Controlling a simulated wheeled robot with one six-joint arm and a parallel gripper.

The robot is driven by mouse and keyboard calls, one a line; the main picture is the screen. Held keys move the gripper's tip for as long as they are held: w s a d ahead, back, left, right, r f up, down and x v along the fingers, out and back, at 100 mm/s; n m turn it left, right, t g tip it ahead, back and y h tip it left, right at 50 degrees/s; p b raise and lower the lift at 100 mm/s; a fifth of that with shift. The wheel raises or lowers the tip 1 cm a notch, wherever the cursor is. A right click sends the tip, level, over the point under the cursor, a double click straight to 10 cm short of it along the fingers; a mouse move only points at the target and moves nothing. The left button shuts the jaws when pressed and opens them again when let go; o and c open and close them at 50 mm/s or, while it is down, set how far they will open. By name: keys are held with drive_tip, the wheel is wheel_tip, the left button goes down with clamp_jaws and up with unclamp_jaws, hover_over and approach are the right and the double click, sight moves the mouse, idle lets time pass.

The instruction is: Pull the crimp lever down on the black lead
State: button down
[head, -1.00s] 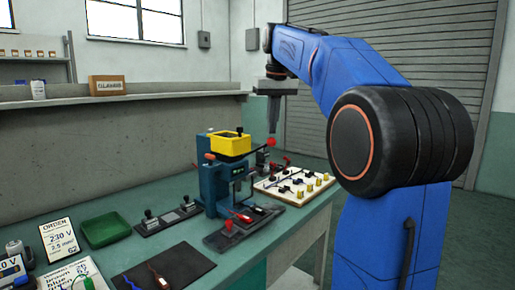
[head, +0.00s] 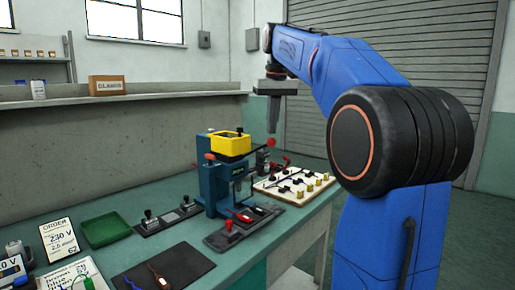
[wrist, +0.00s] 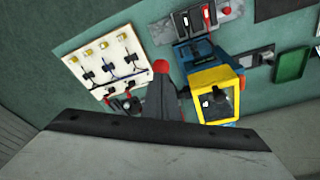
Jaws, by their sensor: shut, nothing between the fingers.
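The crimp press (head: 218,185) is a teal-blue machine with a yellow open-topped box (head: 231,147) on it. Its lever ends in a red ball (head: 271,142), raised on the press's right side; the ball also shows in the wrist view (wrist: 160,66). My gripper (head: 272,130) points down, shut and empty, just above or beside the ball; I cannot tell whether they touch. In the wrist view my gripper's fingers (wrist: 160,84) end right by the ball. In front of the press, a grey plate holds a red piece (head: 242,216) and a black piece (head: 264,209); which lead is in the press is unclear.
A white board (head: 297,198) with brass pegs and dark clips stands right of the press, near the bench edge. A green tray (head: 92,243), order card (head: 60,240) and dark mat (head: 150,284) with leads lie to the left.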

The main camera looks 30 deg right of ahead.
sight(274, 139)
drive_tip(key=shift+f, duration=0.15)
drive_tip(key=shift+f, duration=0.7)
drive_tip(key=shift+s+d+f, duration=0.15)
drive_tip(key=shift+s+f, duration=0.25)
drive_tip(key=shift+f, duration=0.4)
